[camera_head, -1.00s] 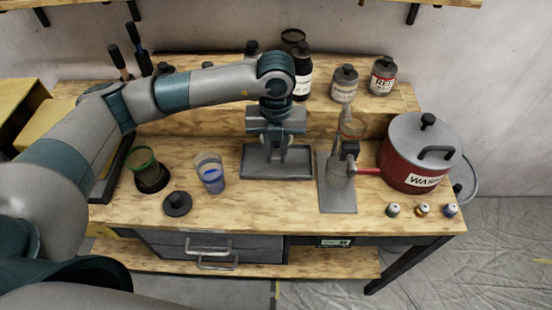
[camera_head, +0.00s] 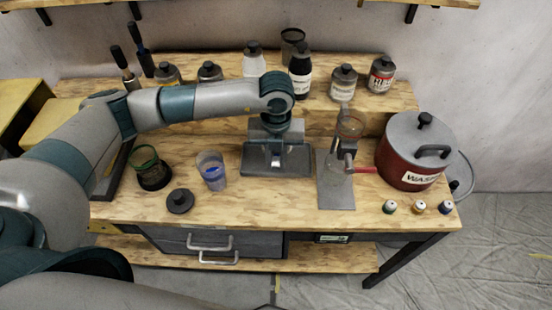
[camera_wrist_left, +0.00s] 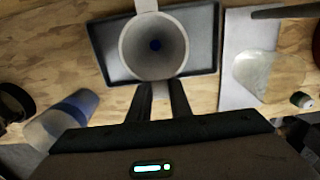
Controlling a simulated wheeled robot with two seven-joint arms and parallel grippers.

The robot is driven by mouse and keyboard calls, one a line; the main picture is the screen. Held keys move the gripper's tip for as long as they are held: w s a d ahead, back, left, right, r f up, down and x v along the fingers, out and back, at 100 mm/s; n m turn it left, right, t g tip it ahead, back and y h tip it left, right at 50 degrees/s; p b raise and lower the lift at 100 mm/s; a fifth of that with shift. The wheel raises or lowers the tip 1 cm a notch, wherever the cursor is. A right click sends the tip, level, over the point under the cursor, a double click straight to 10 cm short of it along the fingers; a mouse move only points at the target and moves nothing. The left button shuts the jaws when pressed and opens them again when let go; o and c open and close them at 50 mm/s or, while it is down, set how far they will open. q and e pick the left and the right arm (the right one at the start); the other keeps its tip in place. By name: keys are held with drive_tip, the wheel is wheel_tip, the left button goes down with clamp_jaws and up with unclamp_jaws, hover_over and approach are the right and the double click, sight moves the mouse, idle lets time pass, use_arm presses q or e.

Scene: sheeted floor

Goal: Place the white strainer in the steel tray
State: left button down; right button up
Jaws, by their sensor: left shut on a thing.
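The white strainer (camera_wrist_left: 153,45) shows in the left wrist view as a round, pale cone with a dark centre and a tab at its far side. My left gripper (camera_wrist_left: 163,90) is shut on its near rim. The steel tray (camera_wrist_left: 203,30) lies directly behind the strainer in that view; whether the two touch I cannot tell. In the head view, my left gripper (camera_head: 276,155) points down over the steel tray (camera_head: 302,165), and the arm mostly hides the strainer. My right gripper is not in view.
Left of the tray are a cup with a blue band (camera_head: 211,172), a green-rimmed glass (camera_head: 145,158) and a black lid (camera_head: 180,201). Bottles stand on the raised shelf behind.

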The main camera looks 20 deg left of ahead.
use_arm(q)
drive_tip(key=shift+f, duration=0.2)
drive_tip(key=c, duration=1.6)
unclamp_jaws()
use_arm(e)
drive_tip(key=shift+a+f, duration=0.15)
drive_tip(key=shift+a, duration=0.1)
use_arm(q)
drive_tip(key=shift+r, duration=0.1)
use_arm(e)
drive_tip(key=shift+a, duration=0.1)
